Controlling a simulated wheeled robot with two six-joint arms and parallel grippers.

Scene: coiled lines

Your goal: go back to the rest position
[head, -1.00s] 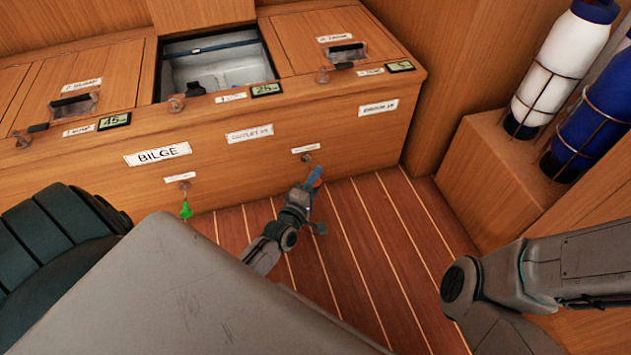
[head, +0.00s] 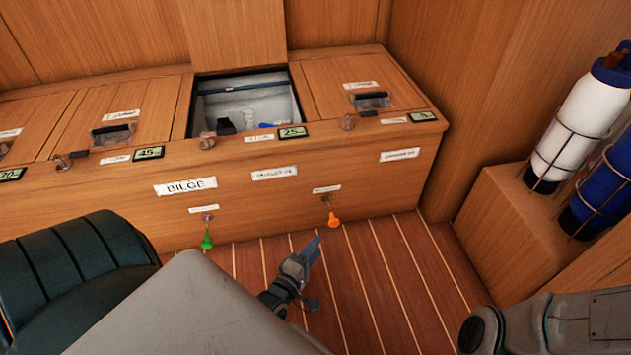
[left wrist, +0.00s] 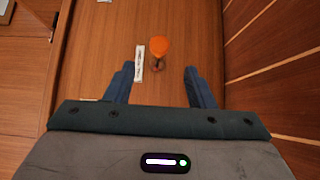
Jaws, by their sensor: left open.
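My left gripper (head: 313,248) is over the floor in front of the locker, its blue fingers pointing up toward the locker front. In the left wrist view its two fingers (left wrist: 158,85) are spread with nothing between them. An orange tag-like piece (head: 333,219) hangs from a small fitting on the locker front, under a white label. It is just beyond the left fingertips and apart from them, and also shows in the left wrist view (left wrist: 159,46). Part of my right arm shows at the lower right; its gripper is out of view.
A wooden locker (head: 340,165) fills the back, with one lid open over a pale compartment (head: 250,105). A green piece (head: 207,240) hangs at its left. White (head: 575,125) and blue (head: 610,185) cylinders stand in racks at right. The striped floor (head: 400,290) is clear.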

